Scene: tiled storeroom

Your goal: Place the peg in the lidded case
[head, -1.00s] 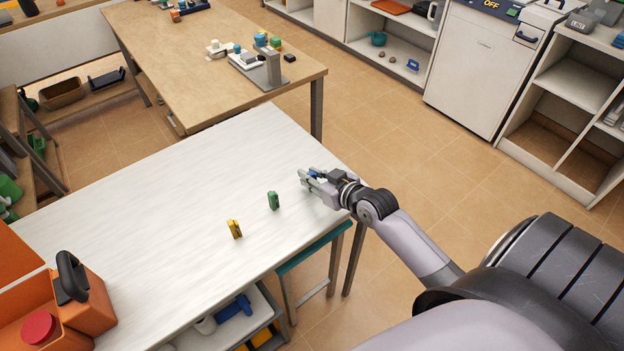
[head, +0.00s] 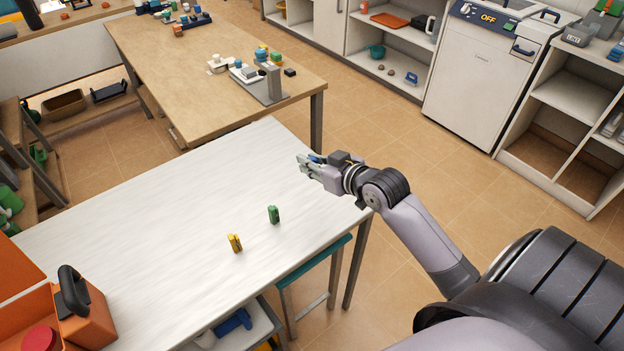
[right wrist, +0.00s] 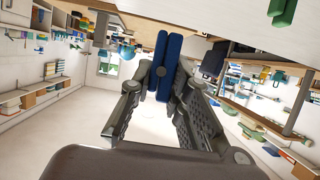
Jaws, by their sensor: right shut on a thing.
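A blue peg (right wrist: 162,65) is held between the fingertips of my right gripper (right wrist: 160,85) in the right wrist view. In the head view, my right gripper (head: 308,166) is above the right part of the white table, with a bit of the blue peg (head: 316,158) showing between its fingers. A green peg (head: 273,214) and a yellow peg (head: 235,243) stand on the table, left of and nearer than the gripper. An orange case (head: 92,323) with a black handle is at the lower left, partly cut off; its inside is mostly hidden. My left gripper is out of view.
The white table (head: 150,215) is clear between the case and the pegs. A teal-topped stool (head: 318,262) stands by its near right edge. A wooden table (head: 190,75) with small parts stands behind. Shelves and a white machine (head: 480,75) line the back right.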

